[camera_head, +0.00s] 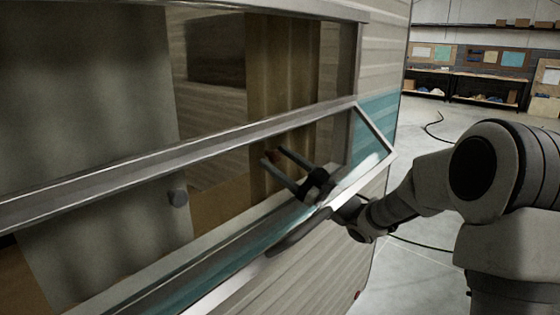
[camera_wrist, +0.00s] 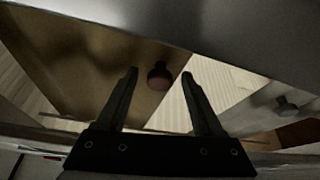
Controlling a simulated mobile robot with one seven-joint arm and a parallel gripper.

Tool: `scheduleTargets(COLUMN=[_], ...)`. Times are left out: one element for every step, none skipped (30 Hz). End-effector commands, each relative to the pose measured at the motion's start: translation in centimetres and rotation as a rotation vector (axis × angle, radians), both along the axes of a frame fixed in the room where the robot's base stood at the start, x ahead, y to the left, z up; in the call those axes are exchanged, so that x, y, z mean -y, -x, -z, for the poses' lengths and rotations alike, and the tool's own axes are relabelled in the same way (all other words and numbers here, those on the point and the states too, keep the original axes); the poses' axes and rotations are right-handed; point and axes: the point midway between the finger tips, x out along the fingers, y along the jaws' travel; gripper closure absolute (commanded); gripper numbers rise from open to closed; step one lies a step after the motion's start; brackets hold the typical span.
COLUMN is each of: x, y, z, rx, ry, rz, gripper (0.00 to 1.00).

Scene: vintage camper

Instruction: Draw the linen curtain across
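Two curtain-like panels hang inside the camper window. One is wide and pale grey-green (camera_head: 85,130), on the left in the head view, with a grey knob (camera_head: 178,197) at its right edge. The other is narrow and brown (camera_head: 283,65), on the right, with a dark reddish knob (camera_wrist: 158,80). I cannot tell for certain which is the linen one. My gripper (camera_head: 273,157) reaches in through the window opening, fingers apart. In the wrist view, the reddish knob shows between or just beyond the fingertips; contact is not clear. The grey knob (camera_wrist: 286,106) is off to the right there.
A metal window rail (camera_head: 180,155) crosses above my gripper. A tilted framed pane (camera_head: 372,145) is beside and below it, close to my wrist. The camper's ribbed wall (camera_head: 300,265) lies below. Open floor and shelves (camera_head: 470,88) are at the right.

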Motion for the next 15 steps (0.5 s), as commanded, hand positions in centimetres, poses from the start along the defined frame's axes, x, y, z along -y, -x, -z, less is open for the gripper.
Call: scheduleTargets(x=[0.01,0.01,0.02,0.01,0.02,0.01,0.02,0.03,0.03,0.03,0.02,0.03,0.03,0.02,0.02], y=[0.01,0.01,0.01,0.02,0.01,0.02,0.03,0.02,0.02,0.02,0.03,0.02,0.02,0.03,0.03], z=[0.0,0.0,0.01,0.01,0.0,0.0,0.0,0.0,0.0,0.0,0.0,0.0,0.0,0.0,0.0], rx=[0.0,0.0,0.0,0.0,0.0,0.0,0.0,0.0,0.0,0.0,0.0,0.0,0.0,0.0,0.0], ry=[0.0,0.0,0.0,0.0,0.0,0.0,0.0,0.0,0.0,0.0,0.0,0.0,0.0,0.0,0.0], rz=[0.0,0.0,0.0,0.0,0.0,0.0,0.0,0.0,0.0,0.0,0.0,0.0,0.0,0.0,0.0], gripper=[0.4,0.45,0.53,0.58,0.63,0.71,0.76,0.81,0.89,0.94,0.99,1.0,1.0,1.0,1.0])
